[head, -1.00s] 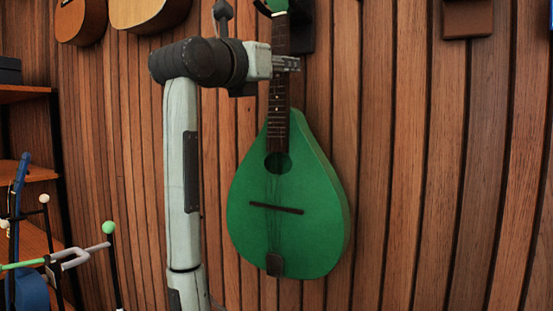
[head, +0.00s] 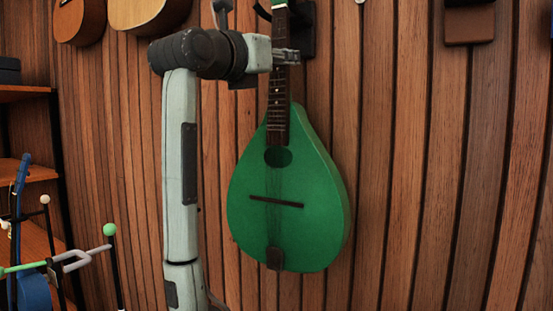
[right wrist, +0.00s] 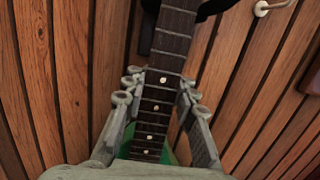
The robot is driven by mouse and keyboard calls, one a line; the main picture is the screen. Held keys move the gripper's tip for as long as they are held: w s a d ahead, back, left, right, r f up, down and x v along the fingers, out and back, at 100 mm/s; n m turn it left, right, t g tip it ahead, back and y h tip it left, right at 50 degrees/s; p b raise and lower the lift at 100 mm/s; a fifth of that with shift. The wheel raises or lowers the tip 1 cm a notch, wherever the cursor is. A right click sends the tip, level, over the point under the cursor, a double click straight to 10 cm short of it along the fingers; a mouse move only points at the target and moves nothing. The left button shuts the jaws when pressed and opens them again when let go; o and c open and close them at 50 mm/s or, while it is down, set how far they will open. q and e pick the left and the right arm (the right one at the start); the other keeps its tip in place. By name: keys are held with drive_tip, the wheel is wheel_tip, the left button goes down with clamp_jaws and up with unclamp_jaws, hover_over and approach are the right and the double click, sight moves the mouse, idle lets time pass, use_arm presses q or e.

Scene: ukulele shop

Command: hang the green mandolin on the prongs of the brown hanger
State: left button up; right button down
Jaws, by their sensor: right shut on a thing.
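The green mandolin (head: 285,215) hangs upright in front of the slatted wall in the head view. My right gripper (head: 287,57) is shut on its neck, which also runs between the fingers (right wrist: 158,110) in the right wrist view. The mandolin's headstock is cut off by the top edge. A dark wall mount (head: 306,30) shows just behind the neck, with a dark curved prong (right wrist: 212,8) beside the neck in the wrist view. A brown block (head: 470,25), which looks like a hanger base, is on the wall at the upper right, its top cut off. My left gripper is out of view.
Two wooden instruments hang at the upper left (head: 82,22). A blue instrument (head: 33,290) and a stand with ball-tipped prongs (head: 108,230) are at the lower left, near shelves (head: 30,170). A pale hook (right wrist: 263,9) is on the wall. The wall right of the mandolin is mostly clear.

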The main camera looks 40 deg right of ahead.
drive_tip(key=shift+r, duration=0.4)
drive_tip(key=shift+a, duration=0.1)
drive_tip(key=shift+r+v, duration=0.2)
drive_tip(key=shift+v, duration=1)
drive_tip(key=shift+r+v, duration=0.2)
drive_tip(key=shift+v, duration=1.05)
drive_tip(key=shift+s+a, duration=0.1)
drive_tip(key=shift+s, duration=0.05)
drive_tip(key=shift+r+b+v, duration=0.15)
drive_tip(key=shift+r+v, duration=0.1)
drive_tip(key=shift+v, duration=1.15)
drive_tip(key=shift+r+b+v, duration=0.15)
drive_tip(key=shift+r+v, duration=0.05)
drive_tip(key=shift+v, duration=1.25)
